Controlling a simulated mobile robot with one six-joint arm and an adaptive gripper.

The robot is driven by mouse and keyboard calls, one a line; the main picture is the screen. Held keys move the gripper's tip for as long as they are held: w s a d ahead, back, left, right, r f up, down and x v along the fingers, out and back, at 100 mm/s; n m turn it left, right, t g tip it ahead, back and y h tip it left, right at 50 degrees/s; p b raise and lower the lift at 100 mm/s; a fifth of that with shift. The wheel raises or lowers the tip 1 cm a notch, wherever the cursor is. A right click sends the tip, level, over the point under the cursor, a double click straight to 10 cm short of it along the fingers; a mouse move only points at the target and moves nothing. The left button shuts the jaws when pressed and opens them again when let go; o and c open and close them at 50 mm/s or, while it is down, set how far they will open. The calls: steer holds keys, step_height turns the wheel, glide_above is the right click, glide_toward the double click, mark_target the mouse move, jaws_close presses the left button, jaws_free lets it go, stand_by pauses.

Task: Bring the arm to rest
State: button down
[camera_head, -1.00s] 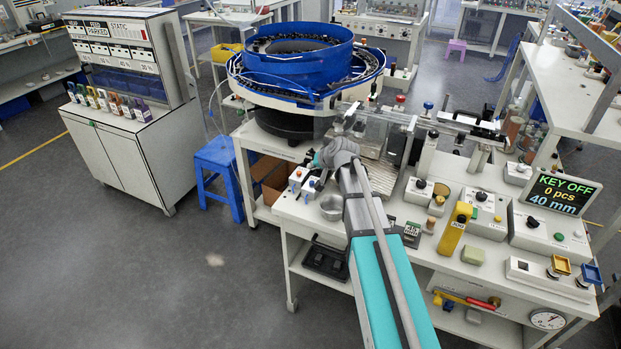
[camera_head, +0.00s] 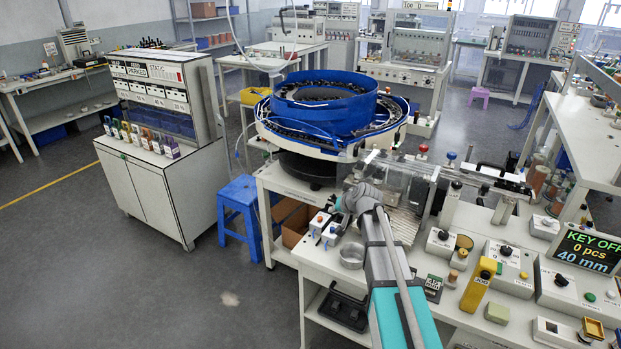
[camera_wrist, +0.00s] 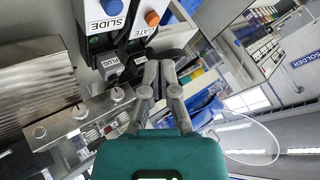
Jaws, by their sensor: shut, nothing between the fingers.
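My arm, teal and grey, reaches from the bottom of the head view over the white bench with the bowl feeder. Its grey wrist end is near the two small switch boxes; the fingers are hard to make out there. In the wrist view my gripper (camera_wrist: 158,85) has its grey fingers together with nothing between them. A switch box labelled SLIDE (camera_wrist: 108,22) with a blue knob and one with an orange knob (camera_wrist: 152,18) show just beyond the fingertips. I cannot tell whether the fingers touch anything.
The blue feeder bowl (camera_head: 325,100) stands behind my wrist. A metal cup (camera_head: 352,256) and yellow bottle (camera_head: 478,285) are on the bench. A display (camera_head: 588,249) reads KEY OFF, 0 pcs, 40 mm. A blue stool (camera_head: 239,215) is left; open floor lies front left.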

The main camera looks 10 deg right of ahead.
steer(key=s+f+n+g+h+p, duration=0.2)
steer(key=s+g, duration=0.6)
steer(key=s, duration=2)
steer(key=n+h+p, duration=0.1)
steer(key=h, duration=0.1)
steer(key=shift+s+a+h, duration=0.25)
steer(key=shift+s+h, duration=0.05)
steer(key=shift+s, duration=0.05)
steer(key=shift+f, duration=0.15)
